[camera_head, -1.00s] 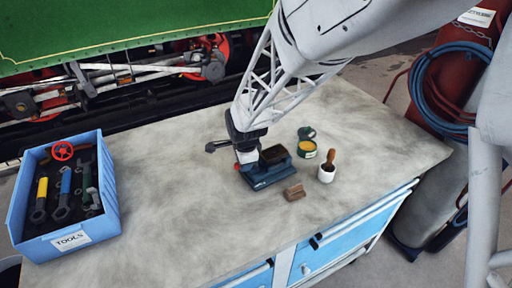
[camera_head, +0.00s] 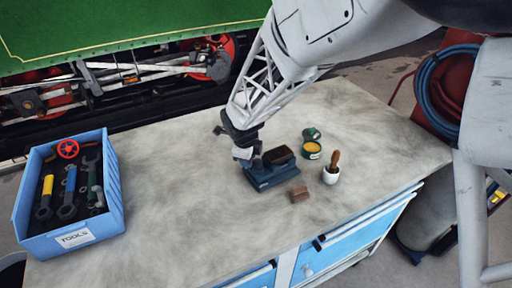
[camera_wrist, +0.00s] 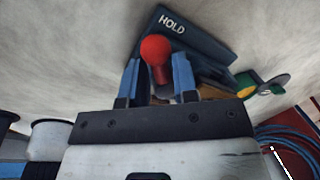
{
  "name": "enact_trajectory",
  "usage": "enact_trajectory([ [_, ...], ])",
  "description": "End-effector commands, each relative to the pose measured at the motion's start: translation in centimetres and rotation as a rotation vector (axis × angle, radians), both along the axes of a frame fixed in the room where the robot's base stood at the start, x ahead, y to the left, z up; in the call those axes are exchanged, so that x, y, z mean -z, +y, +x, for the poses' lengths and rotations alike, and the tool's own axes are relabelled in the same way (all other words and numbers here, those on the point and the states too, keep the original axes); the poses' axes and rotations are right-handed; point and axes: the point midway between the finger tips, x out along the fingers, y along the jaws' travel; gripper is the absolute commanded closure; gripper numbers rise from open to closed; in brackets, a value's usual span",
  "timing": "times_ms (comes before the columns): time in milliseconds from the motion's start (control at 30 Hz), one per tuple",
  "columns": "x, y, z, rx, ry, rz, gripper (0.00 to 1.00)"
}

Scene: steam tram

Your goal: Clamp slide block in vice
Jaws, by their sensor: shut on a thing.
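The blue vice (camera_head: 268,178) stands on the workbench; its side, lettered HOLD, shows in the wrist view (camera_wrist: 180,27). A dark brown block (camera_head: 279,155) sits at the top of the vice; I cannot tell how tightly it is held. My gripper (camera_head: 247,160) is at the left end of the vice. In the wrist view my gripper (camera_wrist: 157,64) has its two blue fingers on either side of the red-knobbed vice handle (camera_wrist: 155,48) and is shut on it. The handle is hidden in the head view.
A small brown block (camera_head: 299,194) lies in front of the vice. A white pot with a wooden-handled brush (camera_head: 331,174) and an open green tin (camera_head: 312,150) stand to the right. A blue tool bin (camera_head: 113,190) is at the left. The bench between is clear.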

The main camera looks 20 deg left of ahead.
Motion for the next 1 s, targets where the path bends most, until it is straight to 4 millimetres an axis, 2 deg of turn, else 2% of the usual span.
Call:
enact_trajectory([
  [467, -0.05, 0.04, 0.09, 0.018, -0.001, 0.001, 0.96],
  [500, -0.05, 0.04, 0.09, 0.018, -0.001, 0.001, 0.68],
  [567, -0.05, 0.04, 0.09, 0.018, -0.001, 0.001, 0.59],
  [600, -0.04, 0.03, 0.08, 0.018, 0.000, 0.001, 0.57],
  [1000, -0.46, 0.03, -0.02, 0.017, 0.000, 0.000, 0.57],
])
